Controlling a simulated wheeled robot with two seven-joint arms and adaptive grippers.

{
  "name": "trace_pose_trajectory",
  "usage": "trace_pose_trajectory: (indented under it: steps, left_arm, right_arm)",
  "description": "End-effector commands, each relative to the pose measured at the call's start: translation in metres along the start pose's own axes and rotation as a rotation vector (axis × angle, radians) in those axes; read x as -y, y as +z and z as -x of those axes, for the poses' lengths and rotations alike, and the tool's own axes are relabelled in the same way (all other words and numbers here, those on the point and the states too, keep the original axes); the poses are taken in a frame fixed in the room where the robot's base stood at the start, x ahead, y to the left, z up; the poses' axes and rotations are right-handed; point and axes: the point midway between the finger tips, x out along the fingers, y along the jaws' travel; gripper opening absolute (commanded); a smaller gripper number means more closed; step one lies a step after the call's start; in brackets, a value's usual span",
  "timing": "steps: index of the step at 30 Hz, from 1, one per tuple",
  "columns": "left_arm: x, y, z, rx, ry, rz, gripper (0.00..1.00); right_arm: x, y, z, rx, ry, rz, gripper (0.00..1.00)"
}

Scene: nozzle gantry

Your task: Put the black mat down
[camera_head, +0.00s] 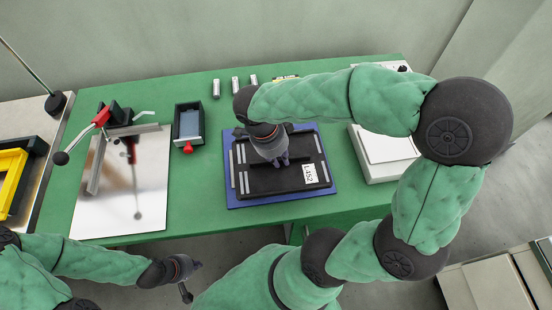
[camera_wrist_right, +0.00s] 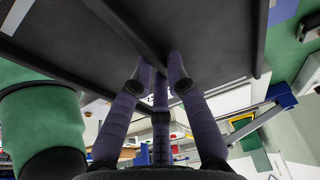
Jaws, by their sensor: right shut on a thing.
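The black mat (camera_head: 258,178), a dark rectangular plate with pale strips and a white label (camera_head: 310,173), lies within the outline of a blue board (camera_head: 232,199) on the green table. My right gripper (camera_head: 279,161) is above the mat and shut on its raised middle bar. In the right wrist view the dark fingers of the right gripper (camera_wrist_right: 160,85) close around the bar of the black mat (camera_wrist_right: 215,40). I cannot tell whether the mat touches the board. My left gripper (camera_head: 191,281) is empty, with fingers apart, in front of the table's near edge.
Several small metal cylinders (camera_head: 235,85) stand behind. A white box (camera_head: 384,155) stands to the right.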

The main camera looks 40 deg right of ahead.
Motion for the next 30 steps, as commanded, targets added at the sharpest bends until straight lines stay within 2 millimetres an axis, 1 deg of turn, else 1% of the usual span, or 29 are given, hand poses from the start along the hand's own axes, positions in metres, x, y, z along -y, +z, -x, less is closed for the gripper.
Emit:
trace_pose_trajectory:
  steps: [1,3,6,10,17,20,25,27,30]
  left_arm:
    - [0.002,0.000,-0.004,0.000,0.000,0.000,0.00]
    - [0.003,0.000,-0.009,0.000,0.000,0.000,0.00]
    - [0.005,-0.001,-0.014,0.000,0.000,0.000,0.00]
    - [0.006,-0.001,-0.017,0.000,0.000,0.000,0.00]
    - [0.007,-0.001,-0.019,0.000,0.000,0.000,0.00]
    - [0.008,-0.001,-0.022,0.000,0.000,0.000,0.00]
    - [0.012,-0.001,-0.033,0.000,0.000,0.000,0.00]
    - [0.012,-0.001,-0.034,0.000,0.000,0.000,0.00]
    - [0.011,-0.001,-0.033,0.000,0.000,0.000,0.00]
  right_arm:
    - [0.011,0.001,-0.007,-0.002,0.002,-0.002,0.00]
    - [0.020,0.005,-0.020,-0.002,0.002,-0.001,0.00]
    - [0.033,0.009,-0.034,-0.001,0.001,-0.001,0.00]
    - [0.044,0.013,-0.046,0.000,-0.001,0.000,0.00]
    - [0.052,0.015,-0.054,0.000,-0.001,0.000,0.00]
    - [0.059,0.018,-0.063,0.000,-0.001,0.001,0.00]
    - [0.057,0.024,-0.087,0.000,0.000,0.002,0.00]
    - [0.057,0.024,-0.091,0.000,-0.001,0.001,0.00]
    - [0.057,0.024,-0.090,0.000,-0.002,0.001,0.00]
